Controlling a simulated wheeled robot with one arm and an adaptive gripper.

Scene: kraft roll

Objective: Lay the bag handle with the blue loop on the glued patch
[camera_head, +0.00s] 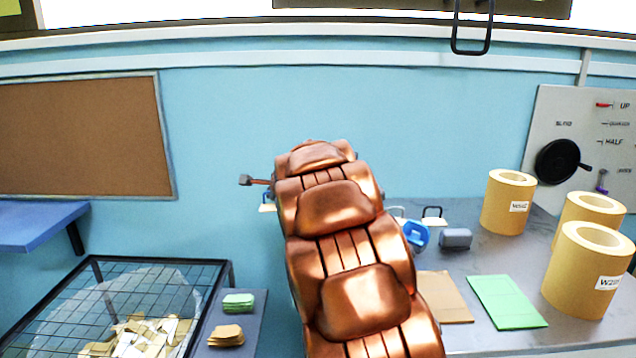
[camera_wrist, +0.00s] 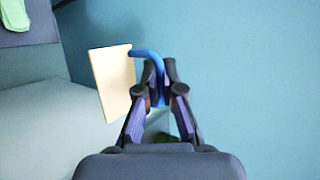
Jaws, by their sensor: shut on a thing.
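In the wrist view my gripper (camera_wrist: 160,92) is shut on the bag handle, its blue loop (camera_wrist: 146,54) between the fingertips. The handle's cream card (camera_wrist: 112,80) hangs to the left of the fingers, tilted. In the head view my copper arm hides the gripper; a small cream piece (camera_head: 266,208) shows at the arm's left edge, perhaps this card. A brown kraft sheet or bag (camera_head: 444,297) and a green one (camera_head: 507,302) lie flat on the grey table. I cannot make out a glued patch on either.
Kraft rolls (camera_head: 508,202) stand at the table's right. A blue device (camera_head: 416,234), a grey block (camera_head: 455,239) and a black loop handle (camera_head: 433,214) lie behind the sheets. A wire-topped bin (camera_head: 150,262) and green (camera_head: 238,302) and brown (camera_head: 226,336) stacks are at left.

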